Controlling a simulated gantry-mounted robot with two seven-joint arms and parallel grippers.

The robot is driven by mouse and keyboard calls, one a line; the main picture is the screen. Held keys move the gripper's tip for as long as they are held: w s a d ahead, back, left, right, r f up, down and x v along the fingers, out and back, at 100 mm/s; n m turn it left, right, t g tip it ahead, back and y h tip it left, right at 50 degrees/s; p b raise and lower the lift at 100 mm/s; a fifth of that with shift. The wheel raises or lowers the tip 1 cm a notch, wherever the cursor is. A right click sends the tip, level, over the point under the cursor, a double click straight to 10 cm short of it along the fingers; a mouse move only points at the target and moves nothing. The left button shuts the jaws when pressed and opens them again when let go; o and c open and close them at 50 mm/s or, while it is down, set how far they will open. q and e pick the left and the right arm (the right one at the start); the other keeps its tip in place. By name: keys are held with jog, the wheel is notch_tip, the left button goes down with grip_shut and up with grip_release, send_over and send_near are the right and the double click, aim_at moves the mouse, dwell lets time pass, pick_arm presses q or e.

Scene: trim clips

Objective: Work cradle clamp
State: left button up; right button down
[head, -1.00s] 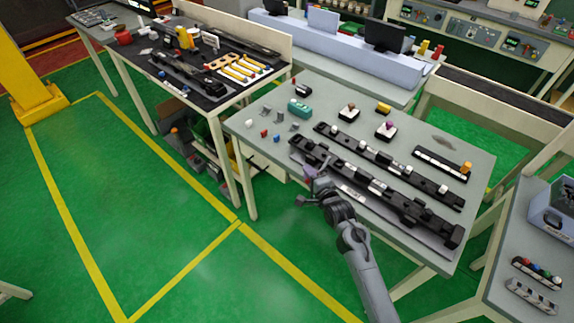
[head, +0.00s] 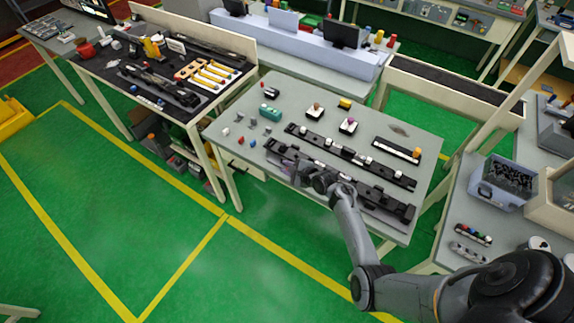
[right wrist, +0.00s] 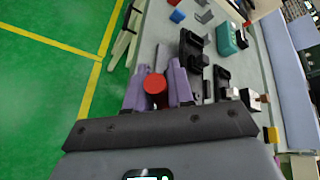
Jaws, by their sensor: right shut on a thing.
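Two long black cradles lie side by side on the grey table: the front cradle (head: 366,188) and the rear cradle (head: 345,152). My right gripper (head: 297,172) is at the front edge of the front cradle, near its left end. In the right wrist view, the purple fingers of my right gripper (right wrist: 157,80) are closed around a red round knob (right wrist: 155,84). A thin grey bar, perhaps the clamp's lever, shows just beyond the knob. The clamp's base is mostly hidden by the gripper. My left gripper is not in view.
A teal block (head: 270,113), small clips and coloured pegs lie at the table's left end. Two white-based knobs (head: 348,125) and a black strip (head: 397,150) stand behind the cradles. A dark bench (head: 160,75) is to the left. Green floor in front is clear.

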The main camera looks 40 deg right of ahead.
jog(key=shift+d, duration=0.1)
dwell(0.4)
jog(key=c, duration=1.4)
grip_release()
jog(key=shift+o, duration=0.2)
jog(key=shift+s+r, duration=0.35)
jog(key=shift+s, duration=0.15)
jog(key=p+v, duration=0.1)
jog(key=v, duration=0.8)
jog(key=shift+s+p, duration=0.3)
jog(key=shift+p, duration=0.05)
